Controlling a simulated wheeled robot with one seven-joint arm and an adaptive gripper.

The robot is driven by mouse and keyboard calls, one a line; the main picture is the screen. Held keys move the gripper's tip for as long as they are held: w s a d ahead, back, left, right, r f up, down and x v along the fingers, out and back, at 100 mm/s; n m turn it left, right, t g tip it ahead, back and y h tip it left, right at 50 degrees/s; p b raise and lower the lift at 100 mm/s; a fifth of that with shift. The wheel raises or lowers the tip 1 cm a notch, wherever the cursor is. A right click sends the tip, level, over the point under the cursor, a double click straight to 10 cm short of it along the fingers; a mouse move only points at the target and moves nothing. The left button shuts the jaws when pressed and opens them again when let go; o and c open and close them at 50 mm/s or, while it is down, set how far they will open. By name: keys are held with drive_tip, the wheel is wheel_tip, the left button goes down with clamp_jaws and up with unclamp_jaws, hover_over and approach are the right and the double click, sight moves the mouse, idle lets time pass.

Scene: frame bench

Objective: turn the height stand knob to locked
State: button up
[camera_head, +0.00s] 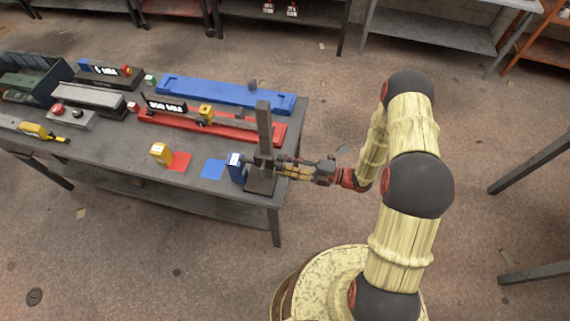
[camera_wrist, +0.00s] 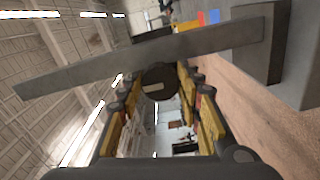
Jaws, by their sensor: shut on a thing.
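The height stand is a dark grey upright post (camera_head: 264,125) on a block base (camera_head: 261,181) at the right end of the bench. In the wrist view its post (camera_wrist: 75,76) runs slanting across the picture to the base at upper right. The knob (camera_wrist: 158,83) is a dark round disc with a pale bar mark on its face, in front of the post. My gripper (camera_wrist: 161,88) is shut on the knob, with a yellow-padded finger on each side.
A blue block (camera_head: 237,170) stands close against the stand's left side. Blue (camera_head: 213,169) and red (camera_head: 181,162) squares and a yellow block (camera_head: 160,153) lie further left. Red (camera_head: 262,130) and blue (camera_head: 225,93) long fixtures lie behind.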

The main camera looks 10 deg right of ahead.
drive_tip(key=o, duration=1.2)
drive_tip(key=shift+c, duration=0.2)
drive_tip(key=shift+d, duration=0.1)
drive_tip(key=v, duration=1.2)
drive_tip(key=shift+w, duration=0.1)
